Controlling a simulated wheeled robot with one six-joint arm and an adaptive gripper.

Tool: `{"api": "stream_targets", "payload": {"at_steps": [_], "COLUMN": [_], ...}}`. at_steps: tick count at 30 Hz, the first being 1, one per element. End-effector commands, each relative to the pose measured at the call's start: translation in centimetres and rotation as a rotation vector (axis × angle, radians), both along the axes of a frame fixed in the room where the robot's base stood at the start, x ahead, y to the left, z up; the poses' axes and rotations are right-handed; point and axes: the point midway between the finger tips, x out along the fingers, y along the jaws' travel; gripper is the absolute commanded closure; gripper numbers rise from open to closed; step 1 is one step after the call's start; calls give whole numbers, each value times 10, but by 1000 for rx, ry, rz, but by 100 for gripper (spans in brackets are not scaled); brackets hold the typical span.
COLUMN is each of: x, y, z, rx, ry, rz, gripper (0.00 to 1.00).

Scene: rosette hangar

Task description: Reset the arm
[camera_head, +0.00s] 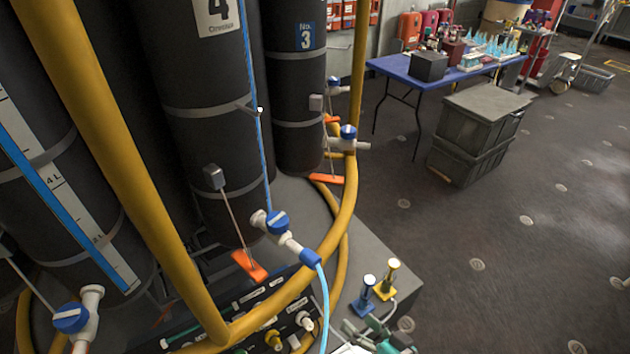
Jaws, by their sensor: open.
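My gripper (376,330) shows at the bottom edge, right of centre, with its greenish fingers apart and nothing seen between them. The rest of my arm is mostly cut off by the frame. The gripper appears just in front of a blue fitting (363,294) and a yellow fitting (386,280) at the corner of the grey rosette base (375,250). I cannot tell whether it touches anything.
Tall black cylinders (205,100) stand at left, ringed by a yellow rail (300,275). A white valve (285,235) with a pale blue hose (323,300) is close by. A blue table (400,70) and grey crates (470,130) stand behind. The floor at right is clear.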

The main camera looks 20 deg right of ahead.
Motion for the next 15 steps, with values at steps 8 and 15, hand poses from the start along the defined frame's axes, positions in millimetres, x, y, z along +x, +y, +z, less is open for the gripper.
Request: {"api": "stream_targets", "payload": {"at_steps": [8, 15], "x": [-21, -89], "y": [3, 2], "z": [-14, -36], "rx": [-23, -133], "ry": [35, 91], "rz": [-51, -194], "gripper": [30, 30]}}
